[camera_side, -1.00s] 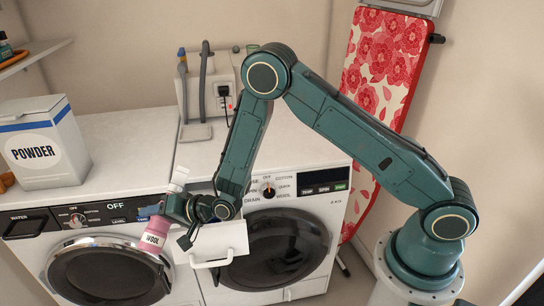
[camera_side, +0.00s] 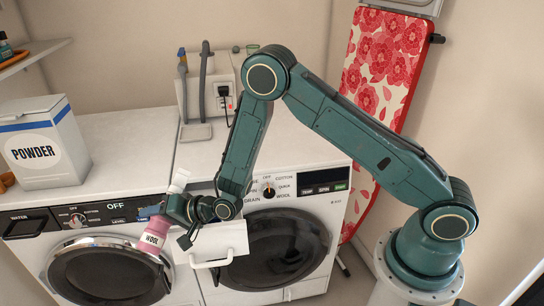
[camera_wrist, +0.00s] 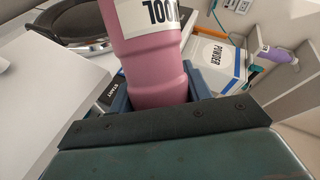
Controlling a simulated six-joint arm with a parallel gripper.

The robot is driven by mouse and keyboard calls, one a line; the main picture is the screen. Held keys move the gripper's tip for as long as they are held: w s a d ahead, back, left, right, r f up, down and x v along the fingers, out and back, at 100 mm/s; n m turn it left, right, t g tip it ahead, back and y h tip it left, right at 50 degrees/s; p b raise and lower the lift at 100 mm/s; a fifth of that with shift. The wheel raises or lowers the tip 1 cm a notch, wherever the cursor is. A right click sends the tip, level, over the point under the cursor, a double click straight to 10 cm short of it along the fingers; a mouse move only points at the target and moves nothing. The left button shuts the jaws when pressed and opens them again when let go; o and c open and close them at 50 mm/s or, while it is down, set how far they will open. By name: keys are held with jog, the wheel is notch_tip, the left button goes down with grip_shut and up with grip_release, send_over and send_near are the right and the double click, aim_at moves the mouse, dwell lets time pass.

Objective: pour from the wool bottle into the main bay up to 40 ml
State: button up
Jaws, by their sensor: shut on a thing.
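The white drawer (camera_side: 218,242) with a handle stands pulled out at the right machine, just right of the bottle. Its inside, the main bay and any liquid level are hidden from the side camera by its front and my wrist.
A white POWDER box (camera_side: 44,142) stands on the left worktop. A grey tap unit with hoses (camera_side: 208,90) is at the back wall. A red floral ironing board (camera_side: 385,75) leans at the right.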

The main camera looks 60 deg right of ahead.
jog(key=shift+a+r+m+y, duration=0.15)
jog(key=shift+r+m+y, duration=0.15)
jog(key=shift+r+m, duration=0.3)
dwell(1.7)
jog(key=shift+d+f+m+y, duration=0.15)
jog(key=shift+d+m+y, duration=0.2)
jog(key=shift+m, duration=0.25)
dwell(2.0)
jog(key=shift+a, duration=0.1)
jog(key=shift+a+n, duration=0.3)
jog(key=shift+n, duration=0.2)
jog(key=shift+d+f+n+h, duration=0.15)
jog(key=shift+f+n+h, duration=0.15)
jog(key=shift+n+h, duration=0.3)
jog(key=shift+f, duration=0.1)
jog(key=shift+n, duration=0.3)
